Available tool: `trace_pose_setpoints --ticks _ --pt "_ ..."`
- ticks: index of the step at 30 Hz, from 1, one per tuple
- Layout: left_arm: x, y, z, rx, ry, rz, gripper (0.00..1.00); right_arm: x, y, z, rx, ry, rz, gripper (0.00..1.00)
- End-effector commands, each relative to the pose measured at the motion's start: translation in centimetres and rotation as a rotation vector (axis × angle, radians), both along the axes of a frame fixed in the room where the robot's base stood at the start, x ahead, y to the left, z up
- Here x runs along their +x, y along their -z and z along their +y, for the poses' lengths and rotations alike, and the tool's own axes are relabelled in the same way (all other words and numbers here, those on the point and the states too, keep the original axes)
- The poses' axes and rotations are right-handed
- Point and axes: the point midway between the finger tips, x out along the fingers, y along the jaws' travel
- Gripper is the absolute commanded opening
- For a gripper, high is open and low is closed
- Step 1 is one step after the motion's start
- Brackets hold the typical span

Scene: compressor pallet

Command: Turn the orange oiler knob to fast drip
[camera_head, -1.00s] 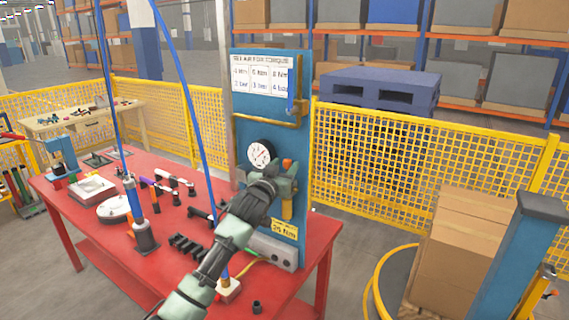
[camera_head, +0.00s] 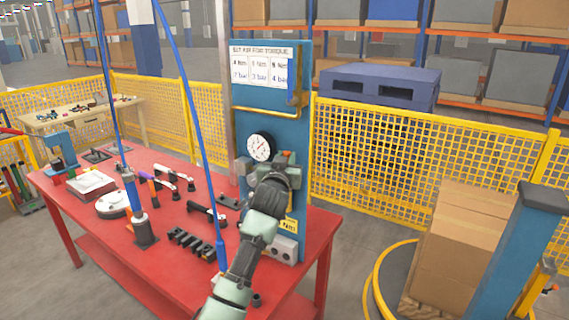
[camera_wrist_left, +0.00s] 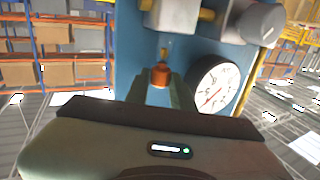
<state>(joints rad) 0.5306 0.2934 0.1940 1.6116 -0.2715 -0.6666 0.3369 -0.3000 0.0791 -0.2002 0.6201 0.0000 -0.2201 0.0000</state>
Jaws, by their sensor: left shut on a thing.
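The orange oiler knob (camera_wrist_left: 160,75) shows in the left wrist view, in front of the blue panel and left of the gauge. My left gripper (camera_wrist_left: 161,88) has its two fingers on either side of the knob and is shut on it. In the head view my left gripper (camera_head: 280,165) is at the blue panel (camera_head: 268,85), just right of the round gauge (camera_head: 259,147). There the gripper and wrist hide most of the oiler. The gauge also shows in the left wrist view (camera_wrist_left: 212,87). My right gripper is not in view.
The red table (camera_head: 110,240) holds tools, a white round part (camera_head: 113,205) and black fixtures. Blue hoses (camera_head: 190,100) hang over it. A yellow mesh fence (camera_head: 420,160) stands behind. Cardboard boxes (camera_head: 460,250) are stacked at the right.

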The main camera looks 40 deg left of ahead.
Motion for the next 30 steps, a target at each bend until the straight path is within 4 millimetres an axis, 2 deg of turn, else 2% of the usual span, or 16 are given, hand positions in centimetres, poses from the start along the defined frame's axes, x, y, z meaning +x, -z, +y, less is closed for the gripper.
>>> trace_pose_setpoints --ticks 1,3,15,16,18,30 --pt "0.15 0.14 -0.26 -0.004 -0.022 -0.008 0.00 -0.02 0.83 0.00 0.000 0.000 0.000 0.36" --pt "0.13 0.08 -0.26 -0.003 -0.052 -0.005 0.00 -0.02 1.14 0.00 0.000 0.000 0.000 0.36" --pt "0.04 -0.20 -0.20 0.001 -0.082 -0.001 0.00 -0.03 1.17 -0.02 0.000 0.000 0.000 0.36" --pt "0.03 -0.21 -0.19 0.001 -0.082 -0.001 0.29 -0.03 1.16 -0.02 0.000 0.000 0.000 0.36" --pt "0.04 -0.19 -0.20 0.001 -0.081 -0.001 0.45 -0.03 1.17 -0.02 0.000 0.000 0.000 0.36" --pt "-0.50 -0.02 -0.59 0.001 -0.080 -0.001 0.45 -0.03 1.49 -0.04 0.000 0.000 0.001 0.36"
